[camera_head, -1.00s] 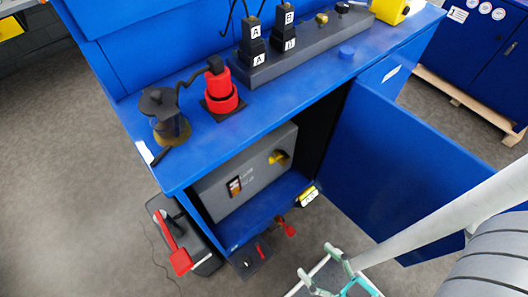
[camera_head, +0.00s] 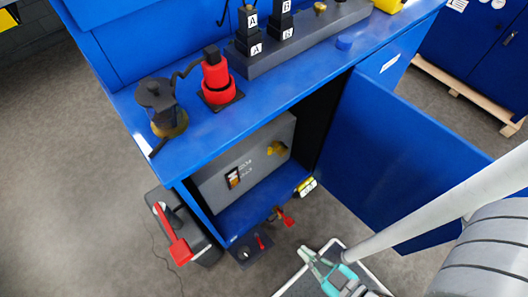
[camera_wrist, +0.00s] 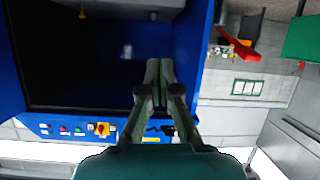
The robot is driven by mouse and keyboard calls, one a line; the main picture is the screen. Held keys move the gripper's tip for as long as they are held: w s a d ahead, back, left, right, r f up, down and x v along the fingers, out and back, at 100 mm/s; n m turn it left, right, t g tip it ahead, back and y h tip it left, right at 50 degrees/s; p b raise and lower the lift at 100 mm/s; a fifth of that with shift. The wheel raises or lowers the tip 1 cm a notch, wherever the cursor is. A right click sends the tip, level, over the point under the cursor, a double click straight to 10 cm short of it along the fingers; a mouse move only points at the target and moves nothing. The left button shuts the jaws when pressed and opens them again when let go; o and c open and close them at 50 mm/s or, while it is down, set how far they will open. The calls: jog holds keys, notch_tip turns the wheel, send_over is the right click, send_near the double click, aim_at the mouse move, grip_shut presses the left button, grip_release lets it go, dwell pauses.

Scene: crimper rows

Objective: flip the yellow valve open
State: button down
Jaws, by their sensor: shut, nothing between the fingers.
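A yellow handle (camera_head: 277,148), which looks like the yellow valve, is on the front of a grey box (camera_head: 240,172) inside the open blue cabinet. Its exact angle is too small to read. My gripper (camera_head: 308,254) is shut and empty, low in front of the cabinet and apart from the yellow handle. In the wrist view my gripper (camera_wrist: 166,72) points at the dark cabinet opening. A small yellow part (camera_wrist: 82,13) shows there at the top left, likely the same handle.
The open blue door (camera_head: 390,155) stands right of the opening. A yellow-marked part (camera_head: 306,187) sits at the cabinet's lower edge, near a red lever (camera_head: 286,219). A grey case with a red handle (camera_head: 178,245) stands at left. The wrist view shows a red-and-yellow knob (camera_wrist: 102,130).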

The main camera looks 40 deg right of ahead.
jog(key=w+d+f+n+g+h, duration=0.1)
jog(key=w+f+n, duration=0.1)
jog(key=f, duration=0.6)
jog(key=w+d+f+n+g+h, duration=0.1)
jog(key=w+f+g, duration=0.15)
jog(key=f, duration=0.45)
jog(key=n+h, duration=0.2)
jog(key=h, duration=1.1)
send_near(275, 148)
jog(key=a+r, duration=0.1)
jog(key=a, duration=0.4)
jog(key=shift+w+a+r, duration=0.2)
jog(key=shift+w+r, duration=0.05)
jog(key=shift+w, duration=0.1)
jog(key=x, duration=1)
jog(key=shift+r+t, duration=0.1)
jog(key=shift+t, duration=0.15)
